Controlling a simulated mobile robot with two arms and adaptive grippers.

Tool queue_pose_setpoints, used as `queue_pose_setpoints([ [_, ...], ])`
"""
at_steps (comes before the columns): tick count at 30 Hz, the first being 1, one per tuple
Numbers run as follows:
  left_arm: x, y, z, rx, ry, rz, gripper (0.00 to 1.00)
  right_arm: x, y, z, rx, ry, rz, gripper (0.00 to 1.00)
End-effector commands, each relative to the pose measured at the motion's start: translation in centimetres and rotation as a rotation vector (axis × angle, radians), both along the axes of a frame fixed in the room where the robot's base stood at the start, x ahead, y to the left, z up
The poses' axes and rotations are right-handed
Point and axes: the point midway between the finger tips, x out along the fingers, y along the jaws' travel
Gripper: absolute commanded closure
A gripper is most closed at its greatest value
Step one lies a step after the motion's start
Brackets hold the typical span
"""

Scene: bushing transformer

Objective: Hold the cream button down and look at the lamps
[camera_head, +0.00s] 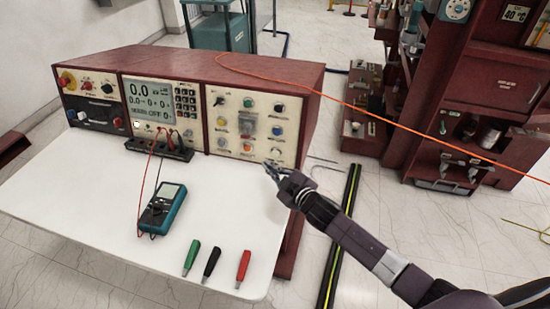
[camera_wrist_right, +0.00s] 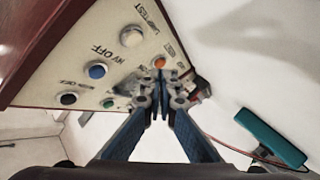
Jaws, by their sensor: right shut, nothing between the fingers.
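The cream button (camera_wrist_right: 131,36), beside the words LAMP TEST, sits on the cream control panel in the right wrist view. It appears at the panel's lower right in the head view (camera_head: 276,151). My right gripper (camera_head: 267,166) is shut and empty, just in front of the panel's lower edge. In the wrist view its fingertips (camera_wrist_right: 164,97) are near the orange button (camera_wrist_right: 159,62), off to one side of the cream one; contact with the panel cannot be told. Several coloured round buttons or lamps (camera_head: 247,131) show on the panel; which are lit is unclear. My left gripper is out of view.
The maroon console (camera_head: 200,62) stands at the back of a white table (camera_head: 90,190). A teal multimeter (camera_head: 162,207) with leads lies on the table, with green (camera_head: 191,258), black (camera_head: 211,262) and red (camera_head: 243,268) probes in front. An orange cable (camera_head: 380,118) crosses at the right.

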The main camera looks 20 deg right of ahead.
Motion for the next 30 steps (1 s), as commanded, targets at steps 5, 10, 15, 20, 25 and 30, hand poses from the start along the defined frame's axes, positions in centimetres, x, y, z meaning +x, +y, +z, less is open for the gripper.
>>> queue_pose_setpoints([
  [5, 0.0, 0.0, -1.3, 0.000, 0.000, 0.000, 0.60, 2.0, -1.4, -0.7, -0.002, -0.001, -0.002, 1.00],
  [10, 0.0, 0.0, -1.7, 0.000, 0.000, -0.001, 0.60, 3.0, -2.1, -0.9, -0.001, 0.000, -0.001, 1.00],
  [15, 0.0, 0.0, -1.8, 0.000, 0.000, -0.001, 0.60, 3.4, -2.3, -1.0, 0.001, 0.000, -0.002, 1.00],
  [20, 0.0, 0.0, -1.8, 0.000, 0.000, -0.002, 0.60, 3.4, -2.4, -0.9, 0.001, 0.000, -0.002, 1.00],
  [25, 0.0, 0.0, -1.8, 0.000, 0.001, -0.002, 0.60, 3.4, -2.4, -0.9, 0.001, 0.000, -0.002, 1.00],
  [30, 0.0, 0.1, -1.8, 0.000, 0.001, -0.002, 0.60, 3.4, -2.4, -1.0, 0.001, 0.000, -0.002, 1.00],
])
